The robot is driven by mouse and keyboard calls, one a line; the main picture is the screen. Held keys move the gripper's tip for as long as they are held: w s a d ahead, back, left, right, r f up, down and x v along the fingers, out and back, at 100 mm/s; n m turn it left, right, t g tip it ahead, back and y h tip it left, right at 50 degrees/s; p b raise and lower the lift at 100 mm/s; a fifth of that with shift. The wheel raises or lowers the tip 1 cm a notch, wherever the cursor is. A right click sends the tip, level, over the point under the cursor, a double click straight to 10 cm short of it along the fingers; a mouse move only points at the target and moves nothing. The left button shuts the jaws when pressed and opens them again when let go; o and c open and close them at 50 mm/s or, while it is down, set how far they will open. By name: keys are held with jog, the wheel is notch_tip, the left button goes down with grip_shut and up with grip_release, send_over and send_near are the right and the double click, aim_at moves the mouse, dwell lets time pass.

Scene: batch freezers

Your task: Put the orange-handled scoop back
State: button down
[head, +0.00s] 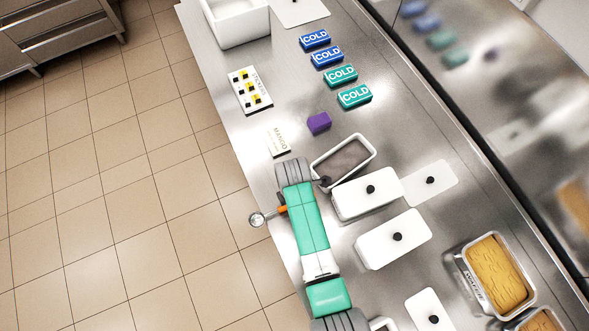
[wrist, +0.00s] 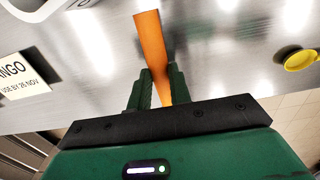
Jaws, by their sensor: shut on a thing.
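The orange-handled scoop shows in the head view with its round metal bowl (head: 257,219) at the table's front edge, over the floor in the picture. A short piece of its orange handle (head: 283,209) sticks out from beside my green arm. In the wrist view the orange handle (wrist: 149,40) stands between the green fingers of my gripper (wrist: 160,78), which is shut on it. The bowl is not in the wrist view. My arm hides the gripper in the head view. I cannot tell how high the scoop is held.
An open metal pan (head: 345,160) lies beyond my arm. White lids (head: 395,240) with black knobs are beside it. A MANGO card (head: 279,142), purple block (head: 319,123) and COLD packs (head: 341,76) lie farther up. A yellow round thing (wrist: 300,60) shows in the wrist view.

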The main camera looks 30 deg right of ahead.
jog(key=shift+f, duration=0.2)
jog(key=shift+f, duration=0.1)
jog(key=shift+f, duration=0.15)
jog(key=c, duration=1.3)
grip_release()
notch_tip(320, 180, up, 12)
jog(key=shift+a+r+p, duration=0.1)
jog(key=shift+r+p, duration=0.15)
jog(key=shift+p, duration=0.55)
